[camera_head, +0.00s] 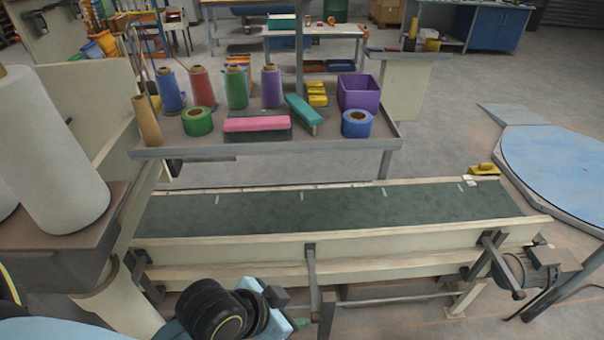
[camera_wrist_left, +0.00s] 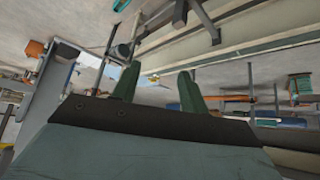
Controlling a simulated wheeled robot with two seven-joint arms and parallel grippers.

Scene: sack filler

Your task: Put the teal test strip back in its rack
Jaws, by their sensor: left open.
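The teal test strip (camera_head: 302,110) lies at a slant on the grey table behind the conveyor, its near end toward the front edge. A pink strip (camera_head: 256,124) lies left of it on a dark, flat base (camera_head: 238,137), which may be the rack; I cannot tell whether the teal strip touches it. My left gripper (camera_head: 296,309) is low at the front, on the near side of the conveyor and well away from the strip. In the left wrist view its two fingers (camera_wrist_left: 158,74) are apart with nothing between them. My right gripper is not in view.
The conveyor (camera_head: 330,207) with a green belt stands between my gripper and the table. Thread cones, a green tape roll (camera_head: 197,121), a blue tape roll (camera_head: 357,123) and a purple bin (camera_head: 359,92) crowd the table. A large white roll (camera_head: 48,150) stands at left.

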